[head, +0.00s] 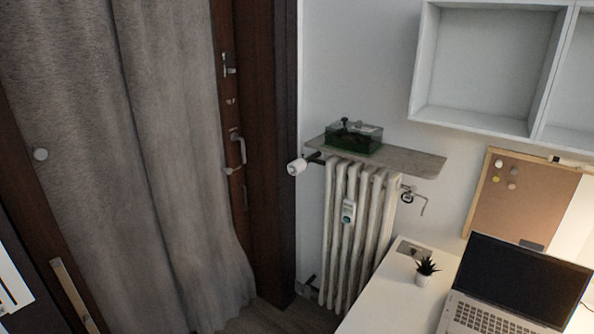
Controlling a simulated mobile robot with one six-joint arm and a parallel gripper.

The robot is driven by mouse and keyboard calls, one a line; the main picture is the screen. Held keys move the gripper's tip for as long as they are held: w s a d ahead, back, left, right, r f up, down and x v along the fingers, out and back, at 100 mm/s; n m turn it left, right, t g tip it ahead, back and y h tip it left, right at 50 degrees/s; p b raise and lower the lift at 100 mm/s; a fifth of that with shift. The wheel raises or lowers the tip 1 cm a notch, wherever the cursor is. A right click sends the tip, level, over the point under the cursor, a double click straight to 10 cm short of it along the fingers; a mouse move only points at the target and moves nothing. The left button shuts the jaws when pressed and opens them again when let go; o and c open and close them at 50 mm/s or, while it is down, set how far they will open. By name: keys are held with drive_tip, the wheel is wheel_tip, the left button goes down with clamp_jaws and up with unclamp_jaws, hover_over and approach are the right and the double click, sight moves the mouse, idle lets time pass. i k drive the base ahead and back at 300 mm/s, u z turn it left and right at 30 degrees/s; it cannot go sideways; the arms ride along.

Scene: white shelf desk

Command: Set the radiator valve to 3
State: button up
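The radiator (345,255) is an off-white ribbed unit against the wall, right of the dark door frame. Its valve (296,167) is a white round knob on a dark pipe at the radiator's upper left. The knob points out to the left, and its numbers are too small to read. A small device with a greenish display (348,211) is fixed to the radiator's front. My gripper is not in view.
A shelf board (415,162) above the radiator carries a green box (355,136). The white desk (395,290) with a plant (427,269) and laptop (500,285) stands at lower right. A grey curtain (130,150) hangs at left. Some floor shows before the radiator.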

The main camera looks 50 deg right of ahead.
sight(299, 165)
drive_tip(key=i, duration=0.95)
drive_tip(key=u, duration=0.05)
